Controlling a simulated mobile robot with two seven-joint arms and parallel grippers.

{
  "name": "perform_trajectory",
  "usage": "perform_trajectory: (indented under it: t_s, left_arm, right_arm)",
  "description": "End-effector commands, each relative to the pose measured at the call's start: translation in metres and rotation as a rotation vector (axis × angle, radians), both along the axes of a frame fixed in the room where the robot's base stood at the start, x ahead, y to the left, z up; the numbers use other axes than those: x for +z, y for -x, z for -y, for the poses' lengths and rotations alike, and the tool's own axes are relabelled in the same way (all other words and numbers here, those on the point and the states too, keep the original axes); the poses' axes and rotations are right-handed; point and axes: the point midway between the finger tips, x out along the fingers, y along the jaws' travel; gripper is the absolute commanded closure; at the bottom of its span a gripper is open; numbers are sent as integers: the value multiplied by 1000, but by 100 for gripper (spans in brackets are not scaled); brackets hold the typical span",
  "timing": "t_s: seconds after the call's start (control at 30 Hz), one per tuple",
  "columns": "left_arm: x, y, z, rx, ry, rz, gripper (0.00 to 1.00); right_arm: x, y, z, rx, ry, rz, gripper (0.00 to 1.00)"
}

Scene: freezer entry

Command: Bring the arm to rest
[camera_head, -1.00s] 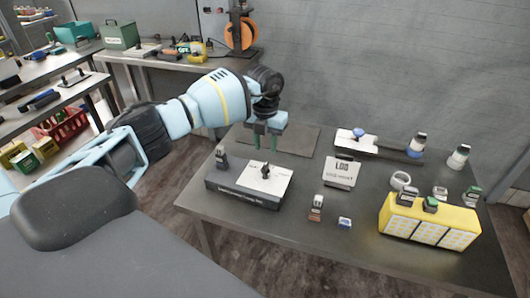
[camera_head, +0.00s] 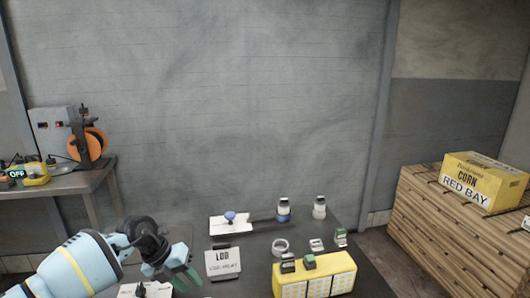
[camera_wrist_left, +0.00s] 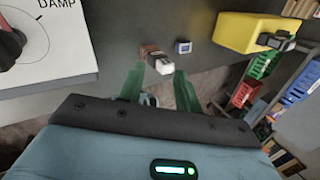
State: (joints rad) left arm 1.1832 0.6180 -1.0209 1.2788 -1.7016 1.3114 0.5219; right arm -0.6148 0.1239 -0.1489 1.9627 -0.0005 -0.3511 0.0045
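My left arm comes in at the lower left of the head view. Its gripper (camera_head: 187,278), with green fingers, is at the bottom, over the near left part of the table. In the left wrist view the two green fingers (camera_wrist_left: 159,72) stand apart with nothing held between them. A small stamp-like block (camera_wrist_left: 158,62) shows beyond the gap, apart from the fingers. A white panel (camera_wrist_left: 60,55) with a dark dial, marked DAMP, is at the upper left of that view. My right gripper is not in view.
A wooden crate (camera_head: 455,235) bears a yellow CORN carton (camera_head: 478,180). A side bench (camera_head: 80,180) stands left.

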Motion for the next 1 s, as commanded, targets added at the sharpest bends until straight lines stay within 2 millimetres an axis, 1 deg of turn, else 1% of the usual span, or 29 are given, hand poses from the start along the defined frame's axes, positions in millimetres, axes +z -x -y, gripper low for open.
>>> perform_trajectory:
  t_s: [0.03, 0.07, 0.1, 0.17, 0.2, 0.3, 0.4, 0.43, 0.5, 0.57, 0.67, 0.73, 0.87, 0.9, 0.97, 1.0]
  left_arm:
    - [-8, 10, 34, -18, 115, 16, 66]
    - [-9, 15, 53, -24, 189, 31, 66]
    - [-7, 21, 78, -23, 293, 52, 66]
    - [-1, 31, 111, -5, 447, 78, 66]
    - [5, 38, 130, 17, 548, 93, 66]
    - [25, 50, 164, 106, 788, 123, 66]
    - [46, 59, 181, 243, 1008, 141, 66]
    - [52, 60, 182, 293, 1067, 144, 66]
    - [63, 63, 181, 424, 1197, 146, 66]
    - [69, 64, 173, 552, 1291, 146, 66]
    - [71, 66, 152, 791, 1415, 128, 66]
    - [65, 69, 132, 974, 1473, 111, 66]
    - [38, 83, 90, 1338, 1513, 52, 66]
    - [26, 90, 77, 1453, 1506, 30, 66]
    - [6, 104, 57, 1625, 1478, -10, 66]
    - [-8, 116, 45, 1740, 1447, -40, 66]
  right_arm:
    - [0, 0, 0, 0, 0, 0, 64]
    - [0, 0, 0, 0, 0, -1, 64]
    - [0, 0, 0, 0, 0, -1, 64]
    - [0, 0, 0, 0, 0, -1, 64]
    - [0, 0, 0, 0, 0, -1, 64]
    - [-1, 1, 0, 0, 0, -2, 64]
    - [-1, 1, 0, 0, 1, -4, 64]
    - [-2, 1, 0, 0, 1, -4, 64]
    - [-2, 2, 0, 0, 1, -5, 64]
    - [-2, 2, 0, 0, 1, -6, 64]
    - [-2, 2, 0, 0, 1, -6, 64]
    - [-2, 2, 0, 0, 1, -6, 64]
    - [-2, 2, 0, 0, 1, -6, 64]
    - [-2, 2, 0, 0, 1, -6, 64]
    - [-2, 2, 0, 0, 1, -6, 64]
    - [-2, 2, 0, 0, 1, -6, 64]
